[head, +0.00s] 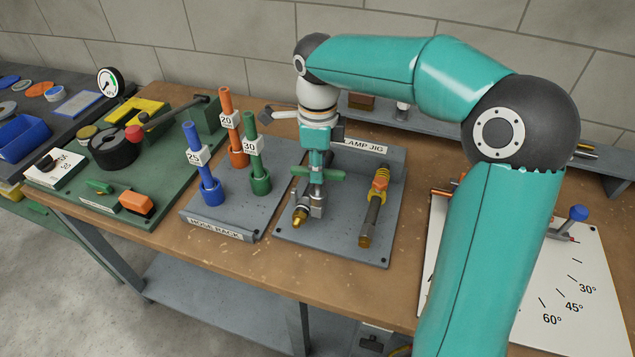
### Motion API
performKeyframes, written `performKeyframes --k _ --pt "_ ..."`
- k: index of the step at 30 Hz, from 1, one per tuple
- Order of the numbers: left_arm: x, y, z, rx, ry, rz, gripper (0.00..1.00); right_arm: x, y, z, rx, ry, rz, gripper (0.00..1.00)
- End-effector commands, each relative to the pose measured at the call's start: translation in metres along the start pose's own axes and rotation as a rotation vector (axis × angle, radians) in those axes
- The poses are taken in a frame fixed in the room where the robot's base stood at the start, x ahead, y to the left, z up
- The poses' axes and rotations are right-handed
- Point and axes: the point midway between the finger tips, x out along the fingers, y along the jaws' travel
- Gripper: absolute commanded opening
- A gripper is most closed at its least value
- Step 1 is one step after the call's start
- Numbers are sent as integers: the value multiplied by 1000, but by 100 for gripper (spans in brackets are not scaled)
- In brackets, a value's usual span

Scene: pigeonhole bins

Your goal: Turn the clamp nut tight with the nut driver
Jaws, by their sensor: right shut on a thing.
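My right gripper (317,168) points down over the left part of the clamp jig (339,241). It is shut on a green T-shaped handle (330,176), which appears to be the nut driver. A short grey part (318,206) stands below the handle, beside a brass-tipped piece (300,216). The clamp nut cannot be made out, so I cannot tell whether the driver is seated on it. My left gripper is not in view.
The hose rack (227,220) with blue (209,180), orange (234,135) and green (257,160) posts stands close left of the jig. A green fixture (176,190) with a gauge is farther left. A white angle board (537,285) lies at right, partly behind my arm.

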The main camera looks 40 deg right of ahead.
Motion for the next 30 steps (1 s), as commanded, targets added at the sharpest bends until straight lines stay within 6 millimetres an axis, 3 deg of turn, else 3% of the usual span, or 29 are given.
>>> performKeyframes --k 5,6,9,20,30 --pt "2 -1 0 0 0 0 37 0 0 0 245 1 1 0" --pt "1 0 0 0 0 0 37 0 0 0 249 1 1 23" --pt "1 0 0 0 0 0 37 0 0 0 245 1 1 35" --pt "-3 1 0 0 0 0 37 -5 0 0 242 0 0 35" --pt "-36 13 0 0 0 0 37 -45 0 0 241 -1 -1 35"
